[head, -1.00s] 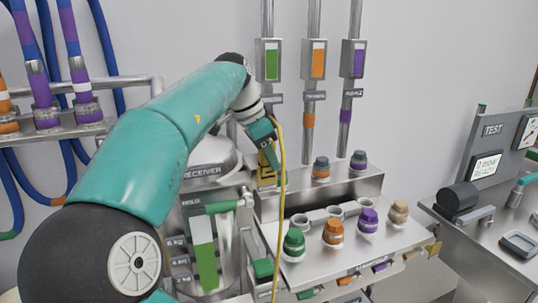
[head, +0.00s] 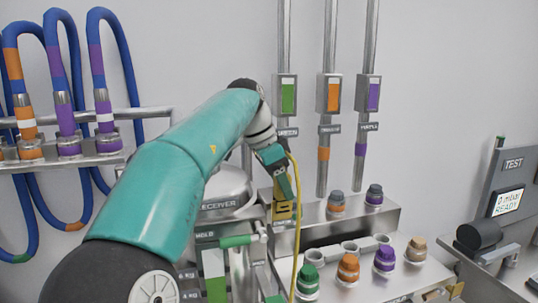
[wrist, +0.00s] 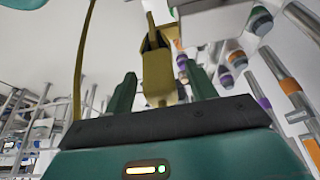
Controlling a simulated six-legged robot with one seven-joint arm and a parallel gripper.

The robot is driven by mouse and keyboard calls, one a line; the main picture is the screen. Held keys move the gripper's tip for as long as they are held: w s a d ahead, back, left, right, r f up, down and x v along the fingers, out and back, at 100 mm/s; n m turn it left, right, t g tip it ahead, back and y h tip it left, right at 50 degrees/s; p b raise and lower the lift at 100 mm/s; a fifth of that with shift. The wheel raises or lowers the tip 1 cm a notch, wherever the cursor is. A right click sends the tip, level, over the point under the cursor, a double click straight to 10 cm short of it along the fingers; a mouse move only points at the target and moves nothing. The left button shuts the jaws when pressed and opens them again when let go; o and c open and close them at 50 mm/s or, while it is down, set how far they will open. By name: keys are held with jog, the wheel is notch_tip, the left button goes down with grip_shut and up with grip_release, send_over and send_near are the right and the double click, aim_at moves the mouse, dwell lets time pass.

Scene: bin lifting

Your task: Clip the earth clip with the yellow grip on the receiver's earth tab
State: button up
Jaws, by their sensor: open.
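The earth clip (head: 284,210) has a yellow grip and stands at the left end of the raised metal ledge, right of the receiver. In the wrist view the clip (wrist: 157,72) lies between and just beyond my two fingers, with gaps on both sides. My gripper (head: 283,190) is open and points down at the clip; in the wrist view its green fingers (wrist: 162,88) are spread. A yellow cable (head: 295,235) hangs down beside my gripper. The receiver (head: 222,190) is a rounded metal vessel, partly hidden by my arm. I cannot make out its earth tab.
Capped fittings (head: 348,268) in several colours stand on the lower shelf and ledge to the right. A green-handled lever (head: 237,241) is below the receiver's label. A hose rack (head: 100,150) is at left and a test station (head: 505,200) at right.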

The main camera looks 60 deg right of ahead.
jog(key=v, duration=1.1)
jog(key=shift+r, duration=0.15)
